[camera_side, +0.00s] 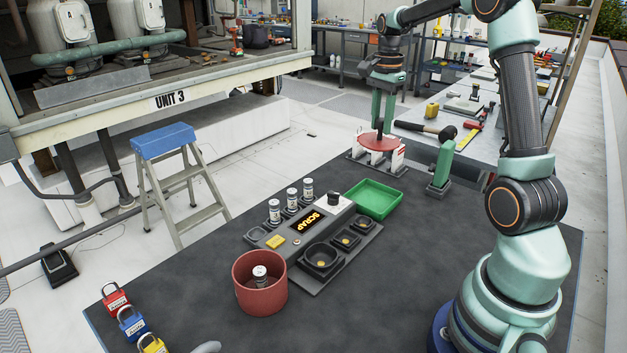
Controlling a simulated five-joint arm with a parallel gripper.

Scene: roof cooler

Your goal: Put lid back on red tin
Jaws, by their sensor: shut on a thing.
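The red tin (250,299) stands open on the dark work mat, left of the middle. A small white-topped canister (260,276) stands inside it. The red lid (368,143) is a flat disc with a dark upright handle, at the back of the mat. It lies at the white upright rests of a stand (358,157); I cannot tell whether it touches them. My gripper (380,128) points down and is shut on the lid's handle. The fingertips are small and partly merge with the handle.
A green tray (374,199) and a grey panel with a SCRAP sign (308,220), dark cups and several small canisters lie between lid and tin. A green post (443,162) and a hammer (425,128) are right of the lid. Coloured padlocks (131,322) lie front left.

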